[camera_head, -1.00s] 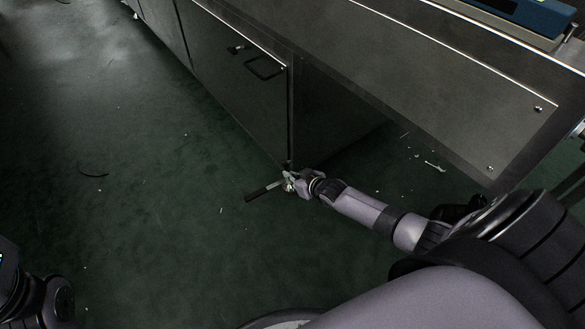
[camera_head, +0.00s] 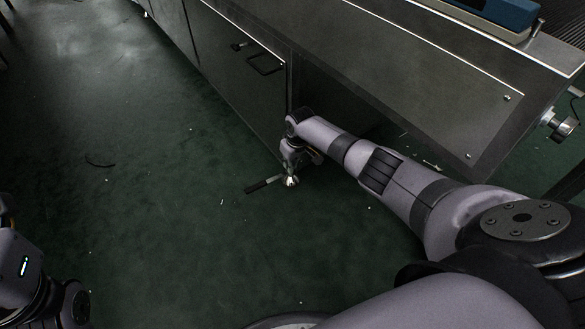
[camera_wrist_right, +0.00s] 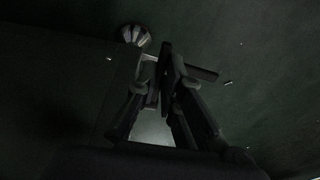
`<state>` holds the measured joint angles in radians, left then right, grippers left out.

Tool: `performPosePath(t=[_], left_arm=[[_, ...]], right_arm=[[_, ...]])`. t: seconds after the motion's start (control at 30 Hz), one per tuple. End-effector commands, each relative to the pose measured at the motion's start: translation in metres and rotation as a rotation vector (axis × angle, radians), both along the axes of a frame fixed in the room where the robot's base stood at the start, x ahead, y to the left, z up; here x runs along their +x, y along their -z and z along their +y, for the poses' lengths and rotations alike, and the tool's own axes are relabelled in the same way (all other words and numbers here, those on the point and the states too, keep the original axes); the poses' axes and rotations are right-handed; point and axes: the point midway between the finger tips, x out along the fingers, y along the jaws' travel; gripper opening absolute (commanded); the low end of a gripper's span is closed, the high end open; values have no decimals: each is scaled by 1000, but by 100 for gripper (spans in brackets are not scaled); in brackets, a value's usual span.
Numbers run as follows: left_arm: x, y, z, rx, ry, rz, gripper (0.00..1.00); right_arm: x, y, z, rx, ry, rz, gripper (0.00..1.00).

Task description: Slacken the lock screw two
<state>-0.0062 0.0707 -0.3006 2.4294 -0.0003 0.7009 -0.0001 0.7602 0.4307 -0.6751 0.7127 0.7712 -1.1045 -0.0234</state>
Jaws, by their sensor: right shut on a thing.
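A black-handled lever (camera_head: 262,186) with a bright metal end (camera_head: 291,181) is low by the near corner of the cabinet, just over the green floor. My right gripper (camera_head: 290,170) points down at its metal end and is closed there. In the right wrist view my right gripper (camera_wrist_right: 164,75) is shut, with the black handle (camera_wrist_right: 204,74) sticking out to the right past the fingers. The grip itself is mostly hidden. A ribbed round metal piece (camera_wrist_right: 135,36) lies just beyond the fingertips. No marking shows which part is lock screw two. My left gripper is out of view.
The metal cabinet (camera_head: 235,85) with a black pull handle (camera_head: 266,65) stands behind my right gripper. A long panel (camera_head: 420,90) overhangs a dark recess on the right. A metal knob (camera_head: 560,125) juts out at far right. The green floor (camera_head: 150,220) at left is clear except for small debris.

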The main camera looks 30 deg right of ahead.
Motion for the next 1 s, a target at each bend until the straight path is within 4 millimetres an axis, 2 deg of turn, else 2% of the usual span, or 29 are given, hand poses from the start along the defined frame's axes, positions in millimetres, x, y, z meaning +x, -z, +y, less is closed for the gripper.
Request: performPosePath(t=[0.37, 0.7, 0.73, 0.83, 1.0], left_arm=[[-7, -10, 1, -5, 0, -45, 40], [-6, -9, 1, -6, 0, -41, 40], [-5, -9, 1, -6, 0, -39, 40], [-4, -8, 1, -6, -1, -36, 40], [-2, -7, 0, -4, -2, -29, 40]], right_arm=[[0, -2, 0, -7, 0, 77, 0], [0, -2, 0, -7, 0, 79, 0], [0, -2, 0, -7, 0, 79, 9], [0, -2, 0, -7, 0, 78, 16], [1, -2, 0, -7, 0, 77, 17]])
